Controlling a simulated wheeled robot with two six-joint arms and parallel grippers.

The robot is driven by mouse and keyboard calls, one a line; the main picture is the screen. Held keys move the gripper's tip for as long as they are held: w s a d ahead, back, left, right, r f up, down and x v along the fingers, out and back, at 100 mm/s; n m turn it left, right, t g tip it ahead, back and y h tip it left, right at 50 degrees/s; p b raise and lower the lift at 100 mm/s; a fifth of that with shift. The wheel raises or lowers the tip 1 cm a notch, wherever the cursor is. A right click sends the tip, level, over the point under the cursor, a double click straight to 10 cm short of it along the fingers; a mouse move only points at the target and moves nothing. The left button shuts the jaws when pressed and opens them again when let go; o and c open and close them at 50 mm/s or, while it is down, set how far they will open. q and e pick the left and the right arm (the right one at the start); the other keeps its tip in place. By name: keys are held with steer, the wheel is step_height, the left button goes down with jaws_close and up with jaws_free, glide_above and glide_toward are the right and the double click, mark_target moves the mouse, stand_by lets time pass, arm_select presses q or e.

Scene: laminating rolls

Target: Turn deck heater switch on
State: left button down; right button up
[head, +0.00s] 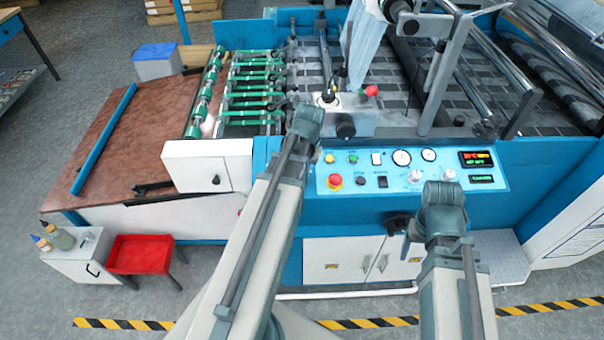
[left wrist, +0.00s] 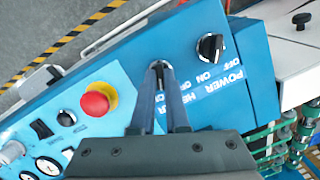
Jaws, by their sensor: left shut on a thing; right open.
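In the left wrist view, the heater switch (left wrist: 160,65) is a small dark knob on the blue panel beside a label starting "HE", partly covered by my fingers. My left gripper (left wrist: 162,72) is shut on this knob, one finger on each side. Which way the knob points cannot be told. In the head view my left arm hides the switch and the left gripper. My right gripper (head: 405,245) is open and empty, low in front of the machine's blue front, partly hidden by its own arm.
A black power switch (left wrist: 210,47) sits close to the heater switch. A red emergency button (left wrist: 96,104) is on the light blue control panel (head: 395,185), with gauges and a display (head: 478,158).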

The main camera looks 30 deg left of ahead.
arm_select(q)
steer(key=shift+s+d+f+m, duration=0.1)
steer(key=shift+m, duration=0.5)
steer(key=c, duration=0.9)
jaws_free()
steer(key=r+p, duration=0.4)
steer(key=d+r+p, duration=0.1)
steer(key=r+p, duration=0.8)
steer(key=shift+d+r+p, duration=0.15)
steer(key=shift+r+p, duration=0.2)
steer(key=shift+r, duration=0.05)
